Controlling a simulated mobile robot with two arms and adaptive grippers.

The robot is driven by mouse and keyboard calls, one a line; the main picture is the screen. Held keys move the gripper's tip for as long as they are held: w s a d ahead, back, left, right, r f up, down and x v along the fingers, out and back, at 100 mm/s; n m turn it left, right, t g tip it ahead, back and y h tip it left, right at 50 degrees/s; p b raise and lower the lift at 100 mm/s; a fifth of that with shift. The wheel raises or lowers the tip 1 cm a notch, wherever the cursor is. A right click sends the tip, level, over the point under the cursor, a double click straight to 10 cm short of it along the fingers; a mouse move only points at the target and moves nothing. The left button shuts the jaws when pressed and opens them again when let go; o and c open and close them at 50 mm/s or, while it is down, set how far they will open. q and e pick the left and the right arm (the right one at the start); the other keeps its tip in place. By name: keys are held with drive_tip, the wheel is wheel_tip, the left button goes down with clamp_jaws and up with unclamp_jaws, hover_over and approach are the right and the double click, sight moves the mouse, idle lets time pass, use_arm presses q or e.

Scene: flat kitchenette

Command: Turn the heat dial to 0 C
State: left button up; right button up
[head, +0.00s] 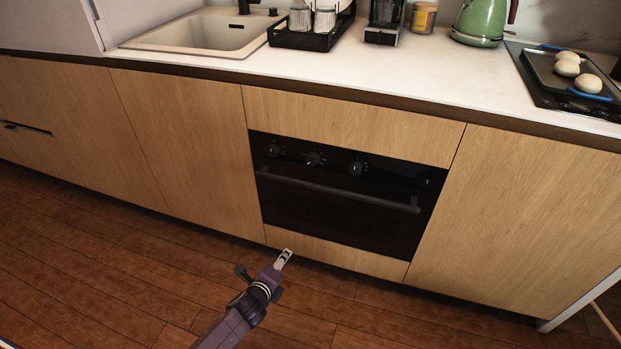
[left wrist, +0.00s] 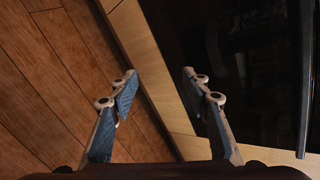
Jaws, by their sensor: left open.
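The black built-in oven (head: 330,215) has three round dials in a row along its top panel: a left dial (head: 273,150), a middle dial (head: 314,158) and a right dial (head: 356,167). Their markings are too small to read, so I cannot tell which is the heat dial. My left gripper (head: 284,258) is in front of and below the oven, well below the dials and touching nothing. In the left wrist view its two fingers (left wrist: 158,88) are apart and empty, with the dark oven door (left wrist: 235,60) to the right. The dials do not show there. My right gripper is not in view.
The oven handle (head: 340,193) runs across the door below the dials and sticks out. Wooden cabinet fronts (head: 180,135) flank the oven. The counter (head: 430,75) above holds a sink (head: 200,32), a black rack (head: 305,38) and a green kettle (head: 481,20). The floor in front is clear.

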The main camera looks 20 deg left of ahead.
use_arm(q)
drive_tip(key=w+d+r+m+t+b, duration=0.1)
drive_tip(key=w+r+m+t+b, duration=0.35)
drive_tip(key=w+r+m, duration=0.7)
drive_tip(key=m+t+h+b, duration=0.1)
drive_tip(key=m+t+b, duration=0.1)
drive_tip(key=m, duration=0.1)
approach(311, 162)
drive_tip(key=w, duration=0.1)
drive_tip(key=w+b, duration=0.1)
drive_tip(key=w, duration=0.2)
drive_tip(key=w+b, duration=0.1)
drive_tip(key=w, duration=0.3)
drive_tip(key=shift+w+d+f, duration=0.15)
drive_tip(key=shift+w+f, duration=0.05)
drive_tip(key=shift+w, duration=0.1)
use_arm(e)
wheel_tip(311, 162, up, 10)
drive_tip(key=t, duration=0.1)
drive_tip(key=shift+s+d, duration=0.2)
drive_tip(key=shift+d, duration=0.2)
use_arm(q)
drive_tip(key=shift+c, duration=0.2)
drive_tip(key=c, duration=1.1)
